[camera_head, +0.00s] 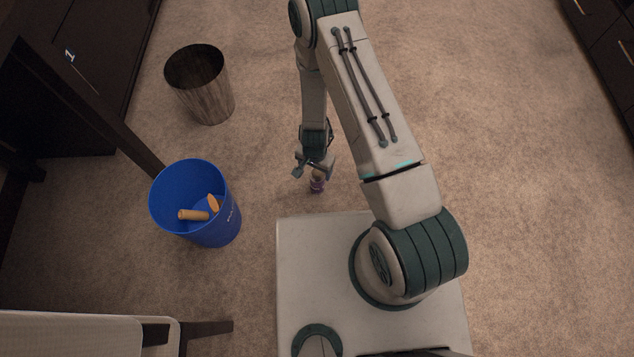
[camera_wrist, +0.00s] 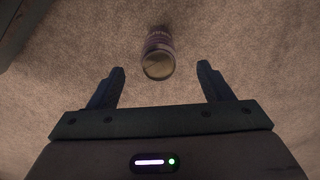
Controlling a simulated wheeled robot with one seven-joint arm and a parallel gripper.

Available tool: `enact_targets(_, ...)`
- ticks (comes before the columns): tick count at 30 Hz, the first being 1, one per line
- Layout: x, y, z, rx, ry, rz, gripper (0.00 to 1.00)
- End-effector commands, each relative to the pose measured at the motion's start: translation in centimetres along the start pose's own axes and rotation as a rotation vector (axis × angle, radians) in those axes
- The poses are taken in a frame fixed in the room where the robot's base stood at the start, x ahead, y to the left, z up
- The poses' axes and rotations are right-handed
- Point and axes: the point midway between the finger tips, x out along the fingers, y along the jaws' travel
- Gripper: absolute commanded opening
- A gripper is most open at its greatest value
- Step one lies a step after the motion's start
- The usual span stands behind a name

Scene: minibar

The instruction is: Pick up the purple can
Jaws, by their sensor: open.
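The purple can (camera_head: 317,186) is on the carpeted floor, just in front of my base in the head view. It also shows in the wrist view (camera_wrist: 159,52), where its pale round end faces the camera and its purple side with lettering extends behind. My gripper (camera_head: 313,168) is low, close to the can, and partly overlaps it in the head view. In the wrist view my gripper (camera_wrist: 161,74) is open and empty, with the can centred just beyond the two fingertips.
A blue bin (camera_head: 196,228) holding orange-tan items stands left of my base. A brown wood-look bin (camera_head: 203,95) stands farther back at left. Dark furniture lines the left side, with drawers (camera_head: 610,50) at upper right. The carpet to the right is clear.

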Motion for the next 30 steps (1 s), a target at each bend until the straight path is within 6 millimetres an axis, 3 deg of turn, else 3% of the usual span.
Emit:
enact_targets(1, 1.7, 0.1, 0.1, 0.0, -0.002, 0.002, 0.73)
enact_targets(6, 4.6, 0.0, 0.0, 0.0, -0.001, 0.0, 0.73)
enact_targets(16, 6.4, 0.1, -0.3, 0.0, 0.0, 0.0, 0.73)
enact_targets(25, 10.2, 0.3, -1.0, -0.001, -0.002, 0.001, 0.73)
enact_targets(30, 10.9, 0.2, -1.1, -0.001, -0.001, -0.001, 0.73)
